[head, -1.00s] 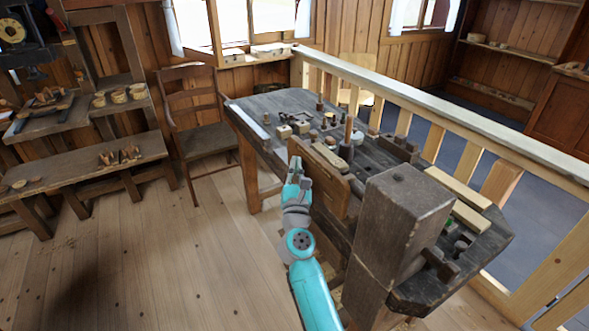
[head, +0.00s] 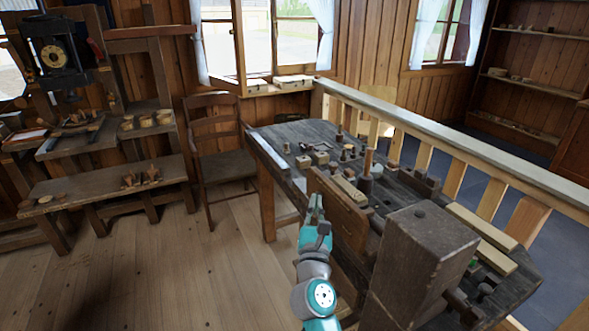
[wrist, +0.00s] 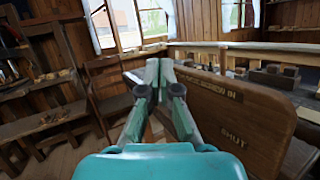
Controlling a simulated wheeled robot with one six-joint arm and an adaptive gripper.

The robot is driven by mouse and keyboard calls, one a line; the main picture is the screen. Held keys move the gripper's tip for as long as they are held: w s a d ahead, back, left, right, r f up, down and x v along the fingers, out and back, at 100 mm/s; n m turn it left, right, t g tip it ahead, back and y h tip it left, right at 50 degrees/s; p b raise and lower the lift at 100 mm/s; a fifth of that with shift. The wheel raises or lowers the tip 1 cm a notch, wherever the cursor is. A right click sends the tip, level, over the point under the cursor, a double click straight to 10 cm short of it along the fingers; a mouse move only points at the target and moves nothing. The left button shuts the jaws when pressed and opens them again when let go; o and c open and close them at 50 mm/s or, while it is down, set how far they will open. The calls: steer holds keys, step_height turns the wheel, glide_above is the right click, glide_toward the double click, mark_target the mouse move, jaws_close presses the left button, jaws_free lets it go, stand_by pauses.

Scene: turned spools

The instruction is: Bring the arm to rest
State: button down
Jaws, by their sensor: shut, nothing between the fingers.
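My gripper (head: 315,204) is at the end of my teal arm, in front of the left side of the workbench (head: 217,154). In the wrist view my gripper (wrist: 158,66) points forward with its fingertips together and nothing between them. To its right is an upright wooden board (wrist: 232,115), part of the bench's front, with lettering that includes "SHUT". The board (head: 338,208) also shows in the head view, just right of the gripper. I cannot tell the exact gap between them.
A large dark wooden block (head: 420,262) stands at the bench's near end. Small turned pieces and tools lie on the bench top. A chair (head: 222,165) stands behind left, a low bench (head: 105,184) further left. A railing (head: 450,140) runs behind the bench. The floor (head: 200,265) at left is clear.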

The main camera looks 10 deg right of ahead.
steer(key=s+d+f+n, duration=0.2)
steer(key=s+f+n, duration=0.4)
steer(key=s, duration=0.3)
steer(key=s+d+f+n+g+y, duration=0.1)
steer(key=s+d+f+n, duration=0.1)
steer(key=s+f+n, duration=0.55)
steer(key=s+d+f+n, duration=0.2)
steer(key=s+f+n, duration=0.15)
steer(key=s, duration=0.65)
steer(key=s+f+n+g+y, duration=0.1)
steer(key=s+n+g+y, duration=0.2)
steer(key=s+n, duration=1.9)
steer(key=s+g, duration=0.2)
steer(key=s, duration=0.6)
steer(key=shift+s+a+n+g+y, duration=0.25)
steer(key=shift+a+n+g+y, duration=0.05)
steer(key=shift+a+n, duration=0.1)
